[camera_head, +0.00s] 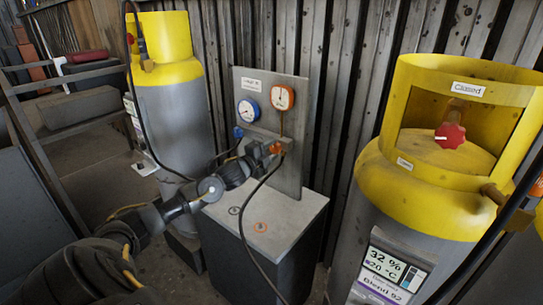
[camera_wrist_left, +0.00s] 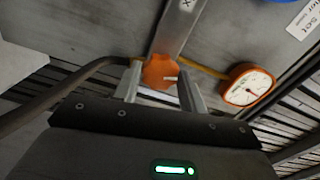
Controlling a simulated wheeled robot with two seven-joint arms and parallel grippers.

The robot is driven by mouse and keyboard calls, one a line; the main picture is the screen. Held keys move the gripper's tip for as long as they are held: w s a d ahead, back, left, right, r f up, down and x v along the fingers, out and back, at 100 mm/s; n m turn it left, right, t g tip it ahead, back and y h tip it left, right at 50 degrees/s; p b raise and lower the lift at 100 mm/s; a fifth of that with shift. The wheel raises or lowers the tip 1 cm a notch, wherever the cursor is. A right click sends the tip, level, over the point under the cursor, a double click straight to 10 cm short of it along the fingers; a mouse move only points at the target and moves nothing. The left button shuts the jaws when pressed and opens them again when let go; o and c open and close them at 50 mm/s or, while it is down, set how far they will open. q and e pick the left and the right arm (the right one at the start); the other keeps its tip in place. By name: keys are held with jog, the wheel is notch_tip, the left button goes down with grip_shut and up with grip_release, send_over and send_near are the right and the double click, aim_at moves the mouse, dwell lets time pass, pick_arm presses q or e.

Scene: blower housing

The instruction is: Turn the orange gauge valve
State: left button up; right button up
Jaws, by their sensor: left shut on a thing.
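The orange gauge valve (camera_head: 277,147) sits low on the upright grey panel (camera_head: 296,165), below the orange-rimmed gauge (camera_head: 282,97). My left gripper (camera_head: 270,150) reaches it from the left and is shut on the valve. In the left wrist view the orange valve knob (camera_wrist_left: 160,71) lies between the two fingers (camera_wrist_left: 158,84), with the orange gauge (camera_wrist_left: 247,86) to its right. The blue-rimmed gauge (camera_head: 248,110) and a blue valve (camera_head: 238,132) are on the panel's left. My right gripper is not in view.
The panel stands on a box with a pale top (camera_head: 305,212). A yellow-topped cylinder (camera_head: 170,70) stands behind on the left. A larger one (camera_head: 420,195) with a red knob (camera_head: 450,135) stands right. Dark hoses hang near the panel.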

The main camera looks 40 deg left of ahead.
pick_arm(q)
jog(key=shift+f+m+b, duration=0.1)
jog(key=shift+m+b, duration=1.1)
jog(key=shift+m, duration=0.8)
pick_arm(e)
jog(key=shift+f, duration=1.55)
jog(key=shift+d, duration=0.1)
pick_arm(q)
jog(key=o, duration=1)
jog(key=shift+c, duration=0.2)
jog(key=s+b, duration=0.2)
jog(key=s, duration=0.8)
jog(key=shift+s+d, duration=0.15)
jog(key=shift+s, duration=0.25)
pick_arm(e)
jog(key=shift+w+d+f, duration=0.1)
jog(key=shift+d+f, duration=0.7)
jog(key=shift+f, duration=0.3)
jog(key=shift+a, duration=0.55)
